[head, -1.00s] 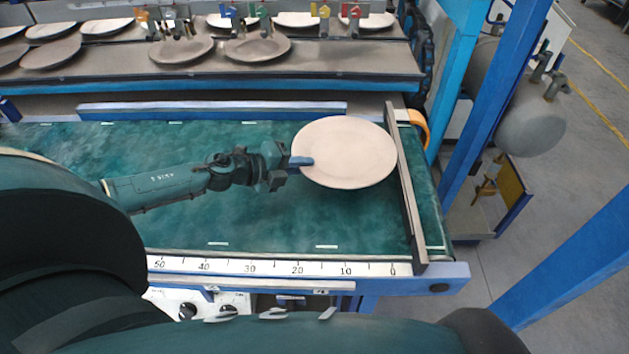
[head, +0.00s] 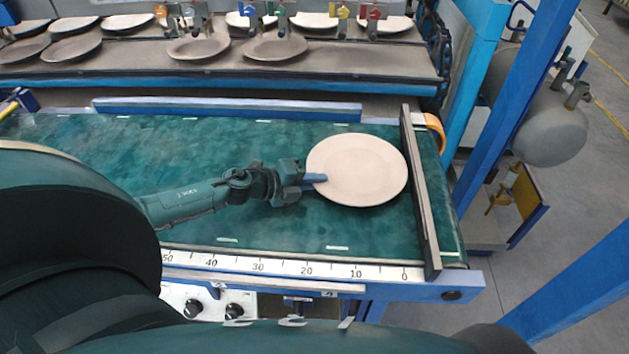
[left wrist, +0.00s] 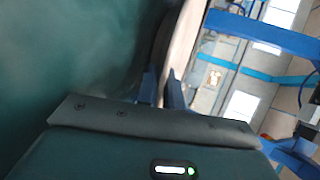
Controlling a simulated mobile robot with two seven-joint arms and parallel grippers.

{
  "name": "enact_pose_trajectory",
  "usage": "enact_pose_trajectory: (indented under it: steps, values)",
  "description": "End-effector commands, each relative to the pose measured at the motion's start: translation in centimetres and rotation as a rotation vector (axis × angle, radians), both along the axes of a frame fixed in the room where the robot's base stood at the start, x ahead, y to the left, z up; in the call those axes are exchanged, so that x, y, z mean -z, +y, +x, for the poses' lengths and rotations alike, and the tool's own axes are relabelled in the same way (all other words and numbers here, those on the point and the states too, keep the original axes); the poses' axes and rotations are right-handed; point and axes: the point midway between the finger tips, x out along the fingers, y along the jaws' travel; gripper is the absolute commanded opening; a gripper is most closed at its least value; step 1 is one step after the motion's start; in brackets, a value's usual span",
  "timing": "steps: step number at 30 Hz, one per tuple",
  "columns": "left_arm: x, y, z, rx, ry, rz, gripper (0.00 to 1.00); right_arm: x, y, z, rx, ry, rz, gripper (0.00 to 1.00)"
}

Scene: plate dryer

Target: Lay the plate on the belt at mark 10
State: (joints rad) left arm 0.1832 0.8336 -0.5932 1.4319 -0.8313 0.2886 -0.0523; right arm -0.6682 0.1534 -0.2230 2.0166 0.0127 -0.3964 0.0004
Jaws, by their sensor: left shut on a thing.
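The pale round plate (head: 357,170) is at the right end of the green belt (head: 240,225), just left of the dark crossbar (head: 420,195). My left gripper (head: 318,178) is shut on the plate's left rim. The plate lies nearly flat, low over the belt; I cannot tell whether it touches. In the left wrist view the plate (left wrist: 183,45) shows edge-on, its rim between the fingers (left wrist: 160,92). The scale (head: 280,267) runs along the belt's near edge, and its mark 10 (head: 356,273) is roughly in line with the plate's middle. My right gripper is not in view.
A blue rail (head: 230,109) runs along the belt's far side. A blue post (head: 525,90) and a grey tank (head: 545,120) are at the right.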

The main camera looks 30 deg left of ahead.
Motion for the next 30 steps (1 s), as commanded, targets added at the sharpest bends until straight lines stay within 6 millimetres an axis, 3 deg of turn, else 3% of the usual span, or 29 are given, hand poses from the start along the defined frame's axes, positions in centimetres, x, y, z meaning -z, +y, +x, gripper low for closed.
enact_pose_trajectory:
  steps: [10, 11, 14, 20, 26, 30]
  values:
    - [1.3, -0.1, -0.2, 0.000, 0.005, 0.005, 0.00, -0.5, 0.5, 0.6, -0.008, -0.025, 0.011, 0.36]
    - [1.7, -0.1, -0.4, 0.000, 0.012, 0.008, 0.10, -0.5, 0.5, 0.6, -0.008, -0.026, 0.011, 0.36]
    - [1.8, -0.1, -0.5, 0.001, 0.014, 0.009, 0.17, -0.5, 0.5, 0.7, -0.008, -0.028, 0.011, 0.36]
    - [1.8, -0.2, -0.5, 0.001, 0.014, 0.009, 0.17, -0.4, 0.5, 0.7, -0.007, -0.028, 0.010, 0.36]
    - [0.2, -0.1, -0.5, 0.001, 0.013, 0.008, 0.17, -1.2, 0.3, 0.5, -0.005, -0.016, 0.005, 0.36]
    - [-0.3, 1.4, -2.6, 0.001, 0.015, 0.010, 0.17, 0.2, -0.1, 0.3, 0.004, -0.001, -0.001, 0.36]
